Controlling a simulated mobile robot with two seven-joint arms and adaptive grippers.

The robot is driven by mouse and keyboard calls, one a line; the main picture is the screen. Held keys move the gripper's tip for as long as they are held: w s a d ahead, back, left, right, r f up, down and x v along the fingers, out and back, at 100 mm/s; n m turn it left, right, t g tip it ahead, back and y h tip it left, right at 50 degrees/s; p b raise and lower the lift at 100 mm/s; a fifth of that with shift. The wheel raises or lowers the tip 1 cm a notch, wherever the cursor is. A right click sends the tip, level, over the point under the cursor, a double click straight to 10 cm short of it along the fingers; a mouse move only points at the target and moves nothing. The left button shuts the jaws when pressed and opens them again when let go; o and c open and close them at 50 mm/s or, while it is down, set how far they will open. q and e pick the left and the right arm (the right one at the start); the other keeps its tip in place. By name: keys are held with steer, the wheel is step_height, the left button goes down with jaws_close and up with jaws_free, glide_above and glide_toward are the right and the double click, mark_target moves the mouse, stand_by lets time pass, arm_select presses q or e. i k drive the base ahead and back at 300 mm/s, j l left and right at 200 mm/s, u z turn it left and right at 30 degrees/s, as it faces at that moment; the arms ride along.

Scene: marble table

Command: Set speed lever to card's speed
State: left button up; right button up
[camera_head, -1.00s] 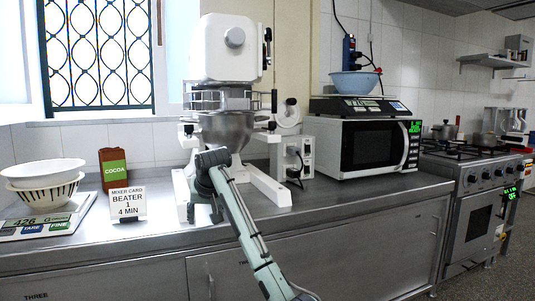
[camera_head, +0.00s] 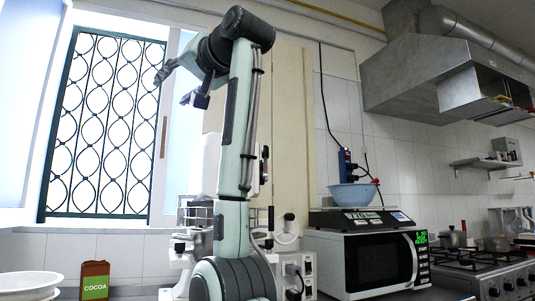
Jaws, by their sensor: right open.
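The white stand mixer (camera_head: 205,165) stands on the counter, largely hidden behind my raised right arm. A dark lever (camera_head: 265,165) shows on the right side of its head, just right of my arm. A black upright handle (camera_head: 270,218) shows lower, by the bowl guard. I cannot tell which of them is the speed lever. My right gripper (camera_head: 170,88) is open and empty, high up before the window, pointing left and well above the mixer. The mixer card is out of view now; the earlier frame shows it reading BEATER, 1, 4 MIN. My left gripper is not in view.
A cocoa pack (camera_head: 95,281) and a white bowl (camera_head: 28,282) are at lower left. Right of the mixer stands a microwave (camera_head: 370,262) with a black scale (camera_head: 360,221) and blue bowl (camera_head: 352,195) on top. A stove (camera_head: 490,268) is at far right.

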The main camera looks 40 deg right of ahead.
mark_target(265, 149)
steer(key=i+l, duration=0.15)
steer(key=l, duration=0.2)
steer(key=i+l, duration=0.1)
steer(key=l, duration=0.25)
steer(key=i+l, duration=0.15)
steer(key=l, duration=0.2)
steer(key=i+l, duration=0.1)
steer(key=l, duration=0.3)
steer(key=i+l, duration=0.15)
steer(key=l, duration=0.2)
steer(key=i+l, duration=0.1)
steer(key=l, duration=0.25)
steer(key=i+l, duration=0.15)
steer(key=l, duration=0.2)
